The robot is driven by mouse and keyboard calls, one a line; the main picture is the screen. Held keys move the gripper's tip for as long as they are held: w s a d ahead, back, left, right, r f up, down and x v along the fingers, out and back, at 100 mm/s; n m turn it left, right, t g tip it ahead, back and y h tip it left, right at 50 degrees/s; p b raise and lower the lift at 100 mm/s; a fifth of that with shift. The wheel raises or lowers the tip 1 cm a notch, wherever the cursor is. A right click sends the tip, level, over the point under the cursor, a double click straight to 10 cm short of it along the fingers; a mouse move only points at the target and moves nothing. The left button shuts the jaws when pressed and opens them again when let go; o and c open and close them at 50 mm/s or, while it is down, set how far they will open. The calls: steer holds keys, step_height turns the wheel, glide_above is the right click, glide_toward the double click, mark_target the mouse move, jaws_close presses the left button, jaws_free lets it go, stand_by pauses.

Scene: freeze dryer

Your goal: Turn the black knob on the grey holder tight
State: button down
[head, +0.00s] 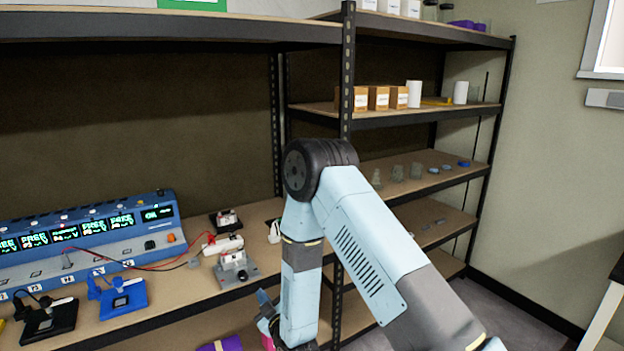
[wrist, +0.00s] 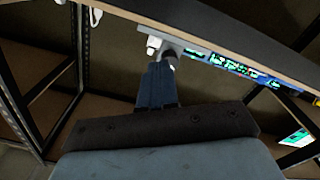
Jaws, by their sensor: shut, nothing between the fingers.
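The grey holder (head: 236,268) stands on the bench shelf near its front edge, with a white part on top. A small dark spot on its front, which looks like the black knob (head: 242,275), is too small to make out clearly. In the wrist view the grey holder (wrist: 174,44) shows at the shelf edge beyond my fingers, and a dark rounded part (wrist: 171,57) sits close by the fingertips. My gripper (wrist: 158,68) is shut and empty, below and in front of the holder. Whether it touches the knob I cannot tell. In the head view my gripper (head: 263,298) is partly hidden by my arm.
A blue multi-channel unit (head: 90,240) with lit displays stands left of the holder, with red and black leads. Blue (head: 123,298) and black (head: 50,318) devices sit along the front edge. A shelf post (head: 347,80) stands behind my arm.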

steer(key=shift+x, duration=3.35)
steer(key=shift+s+a, duration=0.1)
steer(key=shift+s+a+f, duration=0.3)
steer(key=shift+a+f, duration=0.1)
steer(key=shift+a, duration=0.1)
steer(key=shift+f, duration=0.1)
steer(key=v, duration=0.6)
steer(key=shift+d+f, duration=0.25)
steer(key=shift+w, duration=0.15)
